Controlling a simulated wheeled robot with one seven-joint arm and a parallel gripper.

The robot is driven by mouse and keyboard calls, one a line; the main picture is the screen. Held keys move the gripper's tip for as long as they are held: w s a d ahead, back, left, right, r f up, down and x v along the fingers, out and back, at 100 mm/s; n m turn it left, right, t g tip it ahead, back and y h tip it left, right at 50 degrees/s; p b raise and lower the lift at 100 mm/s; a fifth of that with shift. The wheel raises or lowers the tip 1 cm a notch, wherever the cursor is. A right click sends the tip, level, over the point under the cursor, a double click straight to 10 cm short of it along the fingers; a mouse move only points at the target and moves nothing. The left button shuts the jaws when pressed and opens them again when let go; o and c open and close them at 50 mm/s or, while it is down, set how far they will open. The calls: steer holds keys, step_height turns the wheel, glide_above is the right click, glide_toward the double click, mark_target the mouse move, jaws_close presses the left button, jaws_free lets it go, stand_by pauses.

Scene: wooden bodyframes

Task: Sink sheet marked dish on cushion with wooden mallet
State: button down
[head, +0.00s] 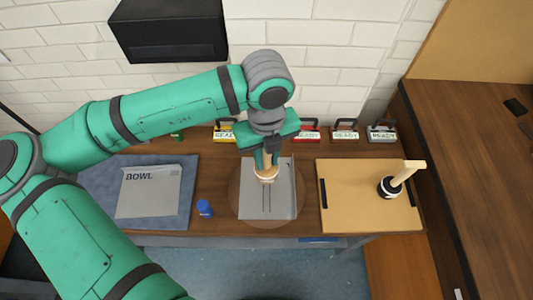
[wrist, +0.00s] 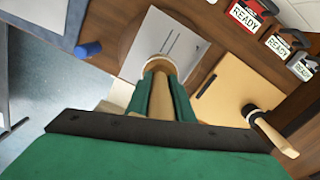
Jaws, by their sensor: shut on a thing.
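My gripper (head: 267,158) is shut on the wooden handle of a mallet, whose pale round head (head: 265,174) points down over a grey sheet. It also shows in the wrist view (wrist: 161,66). I cannot tell whether the head touches the sheet. The grey sheet (head: 281,205) lies on a round brown cushion (head: 235,190) at the middle of the bench. Two dark parallel lines show on it, but no word is readable; part is hidden by gripper and mallet. Another sheet marked BOWL (head: 150,195) lies on a blue-grey mat (head: 98,180) at the left.
A second mallet with a black head (head: 389,188) stands on a tan board (head: 350,210) at the right. Several READY signs (head: 345,134) line the bench's back. A dark box (head: 170,30) hangs on the wall.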

step_height(320, 180, down, 8)
steer(key=shift+r, duration=0.15)
step_height(320, 180, up, 9)
steer(key=shift+f, duration=0.2)
stand_by(0.5)
